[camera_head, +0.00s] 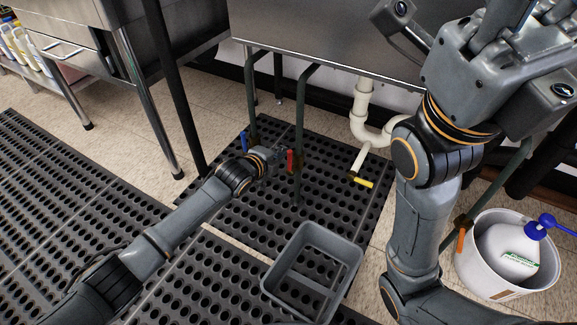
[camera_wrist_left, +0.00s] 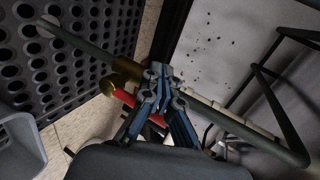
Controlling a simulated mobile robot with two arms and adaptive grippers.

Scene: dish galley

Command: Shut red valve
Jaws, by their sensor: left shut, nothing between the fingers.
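The red valve handle (camera_head: 290,161) hangs beside a dark vertical pipe under the steel sink, in the middle of the head view. It also shows in the left wrist view (camera_wrist_left: 124,97), next to a brass valve body (camera_wrist_left: 108,87) on the pipe. My left gripper (camera_head: 281,153) is shut with nothing between its fingers. Its fingertips (camera_wrist_left: 160,72) are close beside the red handle and the pipe; whether they touch cannot be told. Part of the handle is hidden behind the fingers in the wrist view. My right gripper (camera_head: 490,30) is raised at the upper right, its fingertips unclear.
A blue handle (camera_head: 243,141), a yellow handle (camera_head: 363,182) and an orange handle (camera_head: 461,240) are nearby. A white drain pipe (camera_head: 362,110) hangs under the sink (camera_head: 300,35). A grey bin (camera_head: 345,245) and a white bucket (camera_head: 470,265) stand on the floor.

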